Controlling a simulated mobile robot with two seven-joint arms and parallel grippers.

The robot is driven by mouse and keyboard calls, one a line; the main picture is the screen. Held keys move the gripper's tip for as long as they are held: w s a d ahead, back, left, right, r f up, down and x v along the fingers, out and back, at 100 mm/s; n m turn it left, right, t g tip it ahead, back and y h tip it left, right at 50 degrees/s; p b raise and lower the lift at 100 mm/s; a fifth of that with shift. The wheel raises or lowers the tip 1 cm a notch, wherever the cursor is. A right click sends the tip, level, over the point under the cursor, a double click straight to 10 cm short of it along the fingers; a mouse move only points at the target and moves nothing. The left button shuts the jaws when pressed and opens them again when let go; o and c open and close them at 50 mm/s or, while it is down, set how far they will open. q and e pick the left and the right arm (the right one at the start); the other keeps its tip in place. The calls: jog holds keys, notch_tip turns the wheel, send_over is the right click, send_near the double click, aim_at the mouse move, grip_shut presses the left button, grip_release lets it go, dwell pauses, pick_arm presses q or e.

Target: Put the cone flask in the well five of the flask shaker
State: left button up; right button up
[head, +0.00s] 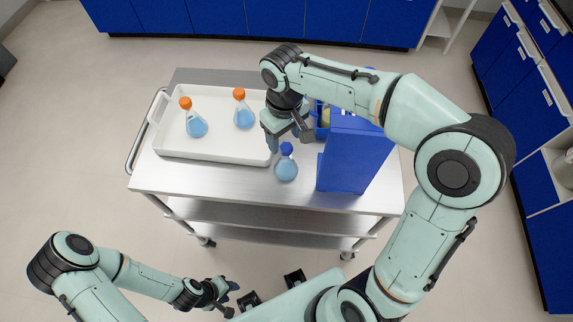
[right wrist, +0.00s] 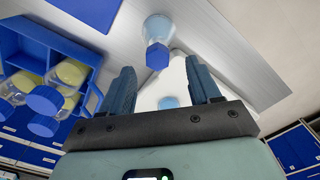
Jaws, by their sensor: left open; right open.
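A cone flask with blue liquid and a blue cap (head: 286,168) stands upright on the steel cart top, in front of the white tray. It also shows at the top of the right wrist view (right wrist: 158,28). Two similar flasks with orange caps, a left one (head: 194,122) and a right one (head: 243,112), stand in the white tray (head: 215,150). My right gripper (head: 288,140) is open and empty just behind the blue-capped flask; its fingers (right wrist: 160,68) point toward it. My left gripper (head: 225,292) is open and empty in front of the cart. I cannot make out a numbered flask shaker.
A tall blue box (head: 350,155) stands on the cart right of the flask. The cart's front left (head: 185,178) is clear.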

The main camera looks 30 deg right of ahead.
aim_at(285, 146)
notch_tip(285, 146, down, 3)
jog(key=shift+w+r, duration=0.15)
jog(key=shift+r, duration=0.05)
notch_tip(285, 146, down, 5)
jog(key=shift+d, duration=0.15)
grip_shut()
